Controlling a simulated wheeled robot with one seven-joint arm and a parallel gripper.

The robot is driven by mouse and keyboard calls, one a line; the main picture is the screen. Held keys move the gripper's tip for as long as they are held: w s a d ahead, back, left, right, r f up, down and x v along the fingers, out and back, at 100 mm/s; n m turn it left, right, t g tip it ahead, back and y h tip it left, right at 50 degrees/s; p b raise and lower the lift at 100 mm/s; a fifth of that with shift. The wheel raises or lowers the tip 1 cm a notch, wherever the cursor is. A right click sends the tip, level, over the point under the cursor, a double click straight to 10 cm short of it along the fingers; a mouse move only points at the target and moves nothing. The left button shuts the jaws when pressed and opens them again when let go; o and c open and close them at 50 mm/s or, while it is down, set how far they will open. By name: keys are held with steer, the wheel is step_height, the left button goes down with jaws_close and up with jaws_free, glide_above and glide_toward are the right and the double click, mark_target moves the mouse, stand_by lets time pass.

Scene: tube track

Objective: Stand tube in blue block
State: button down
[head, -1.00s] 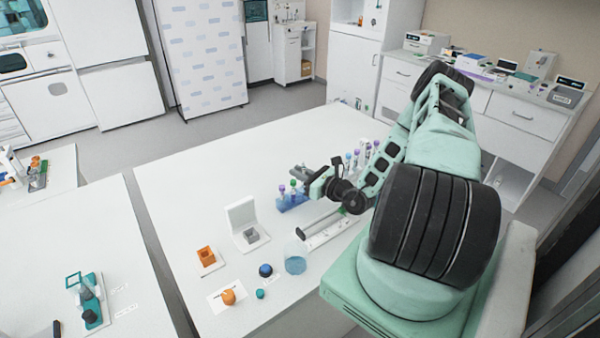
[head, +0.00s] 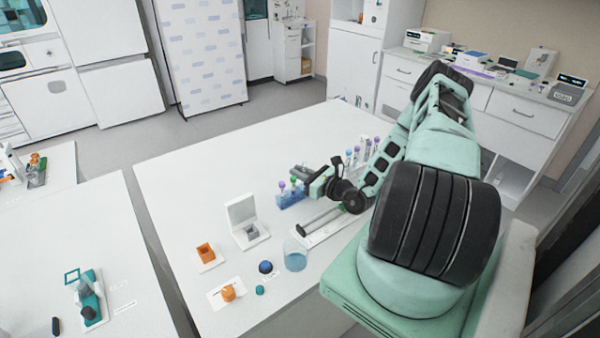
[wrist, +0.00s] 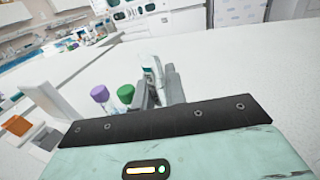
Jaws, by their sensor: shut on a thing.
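My gripper (head: 302,171) is above the white table, just behind and above the blue block (head: 291,200). Tubes with purple (head: 282,184) and green (head: 293,181) caps stand in the block. In the wrist view, my gripper (wrist: 160,85) is shut on a clear tube (wrist: 151,64), which rises between the fingers. The purple cap (wrist: 99,93) and green cap (wrist: 125,93) show just left of the fingers there. The held tube's lower end is hidden behind the gripper, and I cannot tell whether it touches the block.
A rack of several tubes (head: 357,153) stands right of my gripper, partly behind my arm. Nearer are a white open box (head: 241,212), an orange block (head: 206,253), a flask with blue liquid (head: 295,260) and a long rail (head: 325,222). The table's far left is clear.

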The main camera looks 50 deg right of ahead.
steer(key=shift+f, duration=0.15)
steer(key=shift+s+a+f+b, duration=0.1)
steer(key=shift+s+f+b, duration=0.05)
steer(key=shift+f+b, duration=0.4)
steer(key=shift+f, duration=0.2)
steer(key=shift+r, duration=0.1)
steer(key=shift+r+p, duration=0.7)
steer(key=shift+p, duration=0.15)
steer(key=shift+r, duration=0.5)
steer(key=shift+r+p, duration=0.15)
steer(key=shift+p, duration=0.25)
steer(key=shift+w+r+p, duration=0.2)
steer(key=shift+r+p, duration=0.2)
steer(key=shift+r, duration=0.05)
steer(key=shift+f, duration=0.6)
